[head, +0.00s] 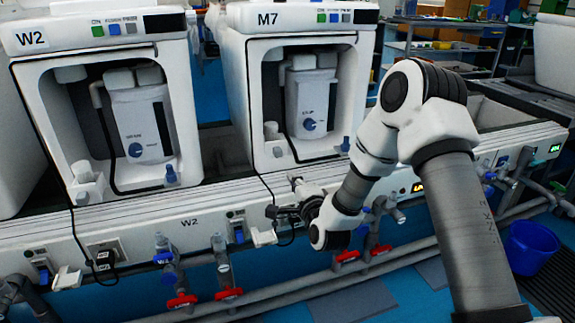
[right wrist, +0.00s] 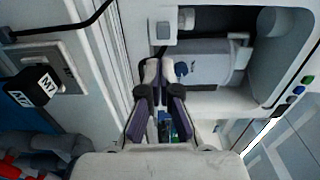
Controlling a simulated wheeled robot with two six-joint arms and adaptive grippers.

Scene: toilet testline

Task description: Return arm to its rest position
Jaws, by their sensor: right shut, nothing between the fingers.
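My right arm reaches in from the right in the head view and bends down to the front rail. My right gripper (head: 283,203) is in front of the rail below the M7 unit (head: 300,95), partly hidden by its own wrist. In the right wrist view the gripper (right wrist: 159,76) shows its two fingers shut with nothing between them. A black plug labelled M7 (right wrist: 36,86) sits at a wall socket (right wrist: 52,62) to the left of the fingers, apart from them. I cannot make out my left gripper.
The W2 unit (head: 105,115) stands left of M7. Pipes with red-handled valves (head: 182,300) run below the rail (head: 160,225). A blue bucket (head: 531,247) stands on the floor at the right. A dark shape at the lower left corner is unclear.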

